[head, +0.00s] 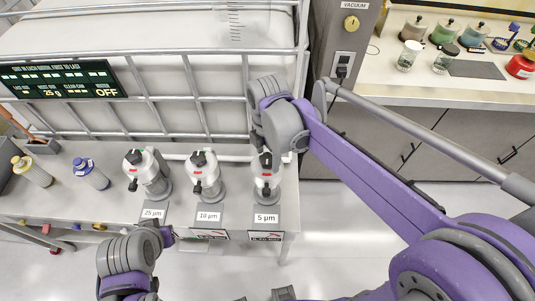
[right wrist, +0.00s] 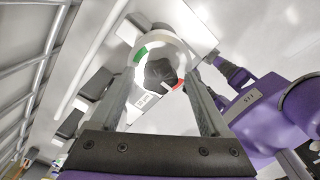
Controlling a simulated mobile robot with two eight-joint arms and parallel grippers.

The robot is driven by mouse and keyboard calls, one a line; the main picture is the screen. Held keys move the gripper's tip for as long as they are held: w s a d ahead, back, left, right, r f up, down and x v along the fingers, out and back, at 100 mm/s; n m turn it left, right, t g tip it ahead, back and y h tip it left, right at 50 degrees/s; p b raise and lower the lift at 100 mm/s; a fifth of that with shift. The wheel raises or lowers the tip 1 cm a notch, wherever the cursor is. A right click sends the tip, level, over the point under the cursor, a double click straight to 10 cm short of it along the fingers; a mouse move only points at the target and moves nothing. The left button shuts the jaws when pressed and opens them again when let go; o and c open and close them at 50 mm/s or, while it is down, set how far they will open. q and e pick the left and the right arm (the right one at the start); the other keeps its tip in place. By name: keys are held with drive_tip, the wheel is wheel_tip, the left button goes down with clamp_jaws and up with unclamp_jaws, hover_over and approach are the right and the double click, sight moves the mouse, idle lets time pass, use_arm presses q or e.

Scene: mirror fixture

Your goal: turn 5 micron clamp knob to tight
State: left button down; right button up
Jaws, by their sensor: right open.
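The 5 micron filter unit (head: 268,187) stands at the right end of the bench, behind its "5 µm" label (head: 266,218). Its black clamp knob (right wrist: 160,72) shows in the right wrist view, on a pale round top with a green mark at left and a red mark at right. A white pointer on the knob points toward the red mark. My right gripper (right wrist: 160,80) is open, with one finger on each side of the knob; contact cannot be told. In the head view my right wrist partly covers the knob. My left gripper (head: 168,236) is low at left, its fingers unclear.
The 10 µm unit (head: 205,178) and the 25 µm unit (head: 149,176) stand left of it in a row. Yellow (head: 34,171) and blue (head: 91,174) bottles are farther left. A white caged tank (head: 150,75) stands behind. Open floor lies right of the bench.

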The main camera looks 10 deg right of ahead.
drive_tip(key=shift+c, duration=0.2)
clamp_jaws()
idle(0.3)
